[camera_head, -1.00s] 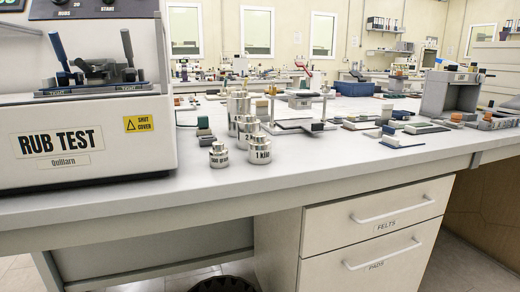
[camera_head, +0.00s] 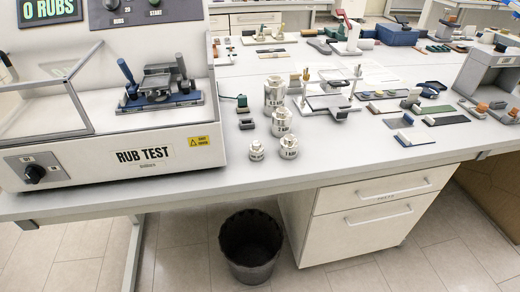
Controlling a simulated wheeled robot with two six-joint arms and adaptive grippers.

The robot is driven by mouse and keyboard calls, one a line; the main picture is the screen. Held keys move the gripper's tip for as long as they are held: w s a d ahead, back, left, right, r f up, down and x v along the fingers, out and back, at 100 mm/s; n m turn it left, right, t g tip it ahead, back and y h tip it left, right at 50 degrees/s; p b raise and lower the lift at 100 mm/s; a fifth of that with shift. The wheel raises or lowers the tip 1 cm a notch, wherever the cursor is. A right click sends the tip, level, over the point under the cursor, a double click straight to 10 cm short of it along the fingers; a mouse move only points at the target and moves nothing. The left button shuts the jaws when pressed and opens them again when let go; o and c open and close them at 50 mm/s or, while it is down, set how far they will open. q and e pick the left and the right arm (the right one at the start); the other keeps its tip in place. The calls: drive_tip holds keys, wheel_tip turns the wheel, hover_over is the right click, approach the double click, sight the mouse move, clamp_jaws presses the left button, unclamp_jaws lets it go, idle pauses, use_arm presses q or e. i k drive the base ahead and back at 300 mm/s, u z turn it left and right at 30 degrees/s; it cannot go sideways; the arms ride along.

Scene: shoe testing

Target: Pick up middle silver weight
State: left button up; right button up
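Several stepped silver weights stand upright in a cluster on the white bench, to the right of the rub test machine. The tallest silver weight (camera_head: 275,92) is at the back. A middle silver weight (camera_head: 281,122) stands just in front of it and partly covers its base. A lower silver weight (camera_head: 289,147) is at the front right, and the smallest silver weight (camera_head: 257,150) is at the front left, apart from the others. Their labels are too small to read surely. Neither of my grippers shows in the view.
The rub test machine (camera_head: 150,157) with its raised clear cover fills the left. Small dark blocks (camera_head: 246,123) sit left of the weights. A metal test stand (camera_head: 332,107) is close on the right. The bench (camera_head: 225,188) is bare in front. A dark bin (camera_head: 250,247) stands below.

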sight(288, 146)
drive_tip(key=z, duration=2.25)
drive_tip(key=i, duration=2.05)
drive_tip(key=u, duration=2.75)
